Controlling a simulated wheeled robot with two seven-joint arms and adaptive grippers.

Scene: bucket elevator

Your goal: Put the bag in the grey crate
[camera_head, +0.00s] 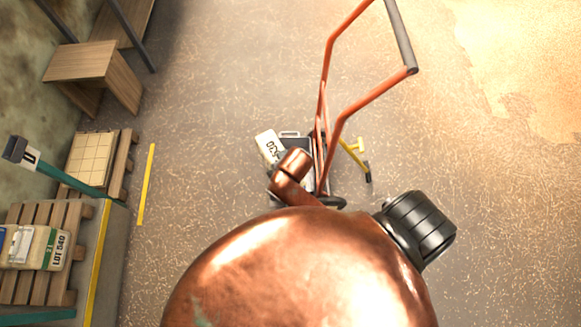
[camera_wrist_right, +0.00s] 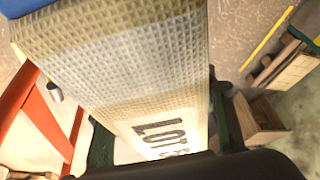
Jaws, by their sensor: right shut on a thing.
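A beige bag with black print (camera_head: 268,147) shows in the head view, just left of the red hand truck. In the right wrist view the bag (camera_wrist_right: 125,65) fills the middle, with "LOT" printed on it. My right gripper (camera_wrist_right: 160,112) is shut on the bag, with a dark finger on each side. In the head view my copper arm hides this gripper. A grey-rimmed container (camera_head: 290,134), seemingly the grey crate, shows partly behind the bag at the hand truck's foot. Its inside is mostly hidden. My left gripper is not in view.
The red hand truck (camera_head: 329,120) stands upright over the container. A yellow stand (camera_head: 352,154) is to its right. Pallets with a LOT 540 bag (camera_head: 58,250) and a tan stack (camera_head: 89,158) line the left. The floor between is clear.

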